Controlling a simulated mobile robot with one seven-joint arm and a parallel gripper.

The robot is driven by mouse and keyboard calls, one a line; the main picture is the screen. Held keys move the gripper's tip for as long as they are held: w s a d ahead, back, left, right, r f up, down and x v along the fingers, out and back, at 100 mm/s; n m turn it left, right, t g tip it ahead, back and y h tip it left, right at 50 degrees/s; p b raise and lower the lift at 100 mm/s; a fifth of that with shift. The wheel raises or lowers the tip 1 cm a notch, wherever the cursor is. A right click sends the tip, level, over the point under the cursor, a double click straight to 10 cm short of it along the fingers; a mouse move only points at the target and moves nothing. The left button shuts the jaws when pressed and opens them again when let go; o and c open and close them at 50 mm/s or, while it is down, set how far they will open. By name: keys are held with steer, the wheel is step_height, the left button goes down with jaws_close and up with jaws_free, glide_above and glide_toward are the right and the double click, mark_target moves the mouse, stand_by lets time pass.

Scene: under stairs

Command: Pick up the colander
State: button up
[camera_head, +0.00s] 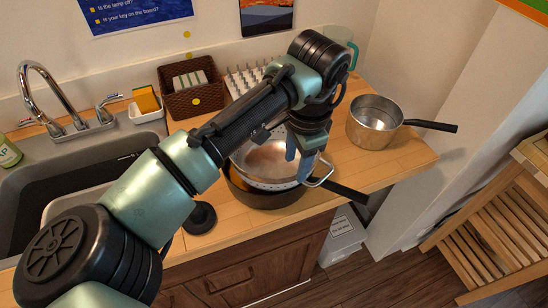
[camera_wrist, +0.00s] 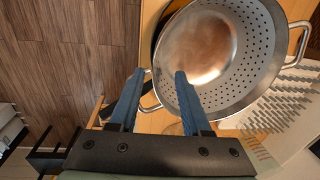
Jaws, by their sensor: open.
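The colander (camera_head: 262,160) is a shiny metal bowl with small holes and wire loop handles. In the head view it sits in a dark pan (camera_head: 262,200) on the wooden counter, partly hidden by my arm. My gripper (camera_head: 305,158) is over the colander's right side, near one loop handle. In the wrist view the colander (camera_wrist: 245,50) fills the upper right, and my open gripper (camera_wrist: 159,74) has blue fingers pointing at its near rim and handle. One finger overlaps the bowl, the other lies just outside it. I cannot tell whether the fingers touch it.
A saucepan (camera_head: 374,122) stands right of the colander, its black handle pointing right. The dark pan's handle (camera_head: 340,189) points towards the counter's front edge. A wicker basket (camera_head: 192,92) and white spiked rack (camera_head: 245,78) stand behind. The sink (camera_head: 90,160) is left. A slatted wooden stand (camera_head: 500,215) is right.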

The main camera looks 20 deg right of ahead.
mark_target(294, 173)
steer(key=shift+a+f+p, duration=0.15)
steer(key=shift+f+p, duration=0.2)
steer(key=shift+f, duration=1.85)
jaws_close()
